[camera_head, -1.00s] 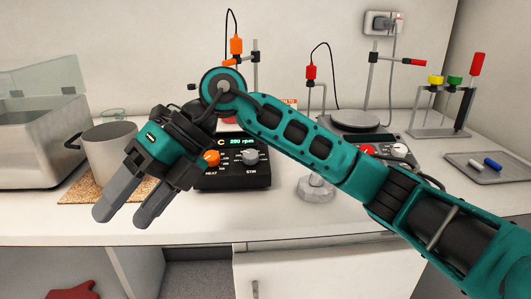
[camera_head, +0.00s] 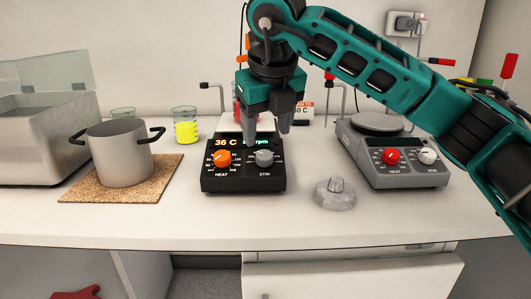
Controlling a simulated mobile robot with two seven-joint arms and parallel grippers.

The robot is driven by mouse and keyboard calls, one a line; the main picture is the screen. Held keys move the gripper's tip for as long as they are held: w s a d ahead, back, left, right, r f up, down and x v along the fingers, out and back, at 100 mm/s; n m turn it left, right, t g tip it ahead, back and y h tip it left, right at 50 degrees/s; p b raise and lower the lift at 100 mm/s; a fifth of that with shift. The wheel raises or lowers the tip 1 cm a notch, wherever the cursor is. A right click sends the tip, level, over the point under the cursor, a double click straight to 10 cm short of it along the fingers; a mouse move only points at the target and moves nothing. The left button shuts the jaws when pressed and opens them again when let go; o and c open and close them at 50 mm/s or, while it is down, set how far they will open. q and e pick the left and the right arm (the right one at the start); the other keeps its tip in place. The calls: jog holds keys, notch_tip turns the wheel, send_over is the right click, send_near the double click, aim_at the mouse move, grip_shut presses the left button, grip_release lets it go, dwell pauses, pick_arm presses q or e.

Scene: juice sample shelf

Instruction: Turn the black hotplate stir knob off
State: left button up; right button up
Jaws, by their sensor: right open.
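The black hotplate (camera_head: 243,180) stands on the white bench near the middle of the head view. Its orange heat knob (camera_head: 222,158) is at the left of its front panel and its grey stir knob (camera_head: 265,158) at the right. The display (camera_head: 226,142) reads 36 C, with "rpm" partly covered by my gripper. My right gripper (camera_head: 267,138) is open and points down just above and behind the stir knob, with no contact that I can make out. It hides part of the hotplate's top and a vessel with red contents. My left gripper is not in view.
A grey hotplate (camera_head: 402,175) with a red and a white knob stands to the right. A grey weighted base (camera_head: 335,195) sits between the hotplates. A pot (camera_head: 119,153) on a cork mat (camera_head: 82,191) and a beaker of yellow liquid (camera_head: 186,128) are left. The front bench strip is clear.

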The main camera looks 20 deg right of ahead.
aim_at(265, 154)
jog(key=x, duration=0.6)
jog(key=shift+w+f+b, duration=0.1)
jog(key=shift+f+b, duration=0.05)
jog(key=shift+b, duration=0.2)
jog(key=c, duration=1)
